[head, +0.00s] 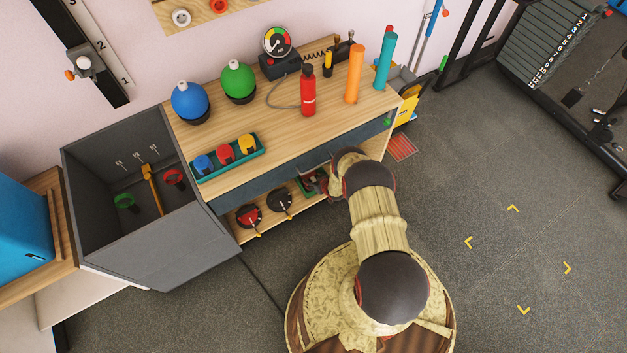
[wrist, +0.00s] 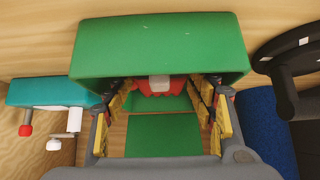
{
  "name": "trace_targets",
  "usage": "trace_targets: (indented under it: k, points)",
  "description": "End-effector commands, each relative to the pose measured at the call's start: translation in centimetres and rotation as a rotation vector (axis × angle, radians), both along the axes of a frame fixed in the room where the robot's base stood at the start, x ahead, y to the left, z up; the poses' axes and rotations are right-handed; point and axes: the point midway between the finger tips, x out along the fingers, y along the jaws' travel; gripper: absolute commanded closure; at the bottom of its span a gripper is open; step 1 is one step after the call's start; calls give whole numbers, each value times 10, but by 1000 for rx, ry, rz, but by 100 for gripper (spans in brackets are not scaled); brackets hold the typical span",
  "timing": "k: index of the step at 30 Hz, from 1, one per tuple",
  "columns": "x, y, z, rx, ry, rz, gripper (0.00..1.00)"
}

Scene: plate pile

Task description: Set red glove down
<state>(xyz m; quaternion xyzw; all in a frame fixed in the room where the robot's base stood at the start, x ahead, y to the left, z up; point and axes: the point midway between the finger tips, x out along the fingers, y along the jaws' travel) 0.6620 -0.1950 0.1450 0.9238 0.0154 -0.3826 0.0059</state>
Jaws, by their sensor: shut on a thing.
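In the wrist view my gripper (wrist: 163,93) has its yellow-padded fingers inside a green open-fronted box. They are closed on a small red thing with a white patch, which I take to be the red glove (wrist: 143,88). The green box (wrist: 160,48) surrounds the fingertips, with its top above and green surface below. I cannot tell whether the glove touches the box. In the head view my gripper (head: 316,182) is at the lower shelf, under the bench top's front edge, and my arm partly hides it. The glove cannot be made out there.
Round black-and-red (head: 249,215) and black (head: 280,202) things lie left of my gripper on the shelf. A teal tray (head: 232,167) with blue, red and yellow items sits on the bench top (head: 295,138). A grey sink-like bin (head: 150,245) stands left. Floor to the right is clear.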

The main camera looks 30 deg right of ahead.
Motion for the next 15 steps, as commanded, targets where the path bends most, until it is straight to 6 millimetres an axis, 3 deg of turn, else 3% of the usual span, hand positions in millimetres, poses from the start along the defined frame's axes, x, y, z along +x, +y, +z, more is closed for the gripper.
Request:
trace_targets:
  k: [2,3,6,15]
  points:
    - [0,0,-2,0,-1,0,76]
    - [0,0,-2,0,0,0,42]
    - [0,0,-2,0,0,0,37]
    - [0,0,-2,0,0,0,36]
